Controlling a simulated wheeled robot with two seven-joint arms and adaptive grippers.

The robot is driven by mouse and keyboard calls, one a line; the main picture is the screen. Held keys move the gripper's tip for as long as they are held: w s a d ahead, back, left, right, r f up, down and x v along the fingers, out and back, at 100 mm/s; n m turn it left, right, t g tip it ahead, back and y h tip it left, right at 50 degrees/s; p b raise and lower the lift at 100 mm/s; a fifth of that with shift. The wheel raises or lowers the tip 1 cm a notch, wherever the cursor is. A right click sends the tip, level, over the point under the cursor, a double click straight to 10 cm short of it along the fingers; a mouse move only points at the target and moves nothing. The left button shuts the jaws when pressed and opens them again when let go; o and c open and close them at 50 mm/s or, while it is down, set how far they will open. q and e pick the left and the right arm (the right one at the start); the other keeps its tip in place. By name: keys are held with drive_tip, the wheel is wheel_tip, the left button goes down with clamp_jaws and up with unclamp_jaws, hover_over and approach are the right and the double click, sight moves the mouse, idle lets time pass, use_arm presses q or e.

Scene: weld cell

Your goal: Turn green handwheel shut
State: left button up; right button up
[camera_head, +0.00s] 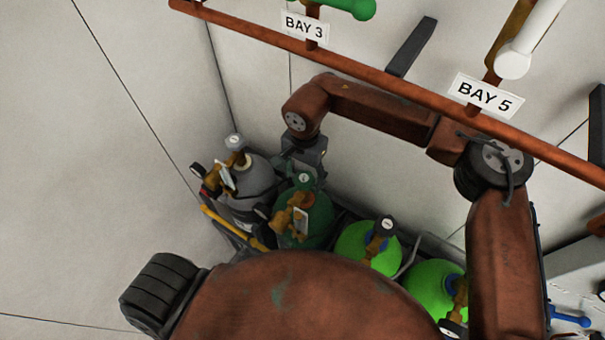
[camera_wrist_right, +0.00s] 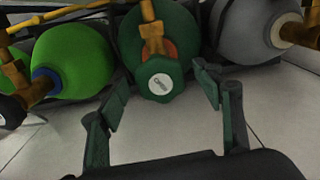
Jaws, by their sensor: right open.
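The green handwheel (camera_head: 304,181) sits on top of the dark green cylinder (camera_head: 318,222) in the row by the wall. In the right wrist view the green handwheel (camera_wrist_right: 160,79) is close in front, face-on, between the spread fingers. My right gripper (camera_head: 297,164) reaches down from above beside the handwheel; the head view partly hides its fingers. In the wrist view my right gripper (camera_wrist_right: 165,97) is open, with one finger on each side of the wheel and gaps showing. My left gripper is not in view.
A grey cylinder (camera_head: 251,182) stands left of the green one, and light green cylinders (camera_head: 366,243) stand to the right. A yellow bar (camera_head: 232,226) runs in front. A copper-coloured pipe (camera_head: 370,78) with bay signs crosses above my right arm.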

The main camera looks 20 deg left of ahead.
drive_tip(key=shift+f, duration=0.25)
drive_tip(key=shift+c, duration=0.2)
drive_tip(key=c, duration=1.1)
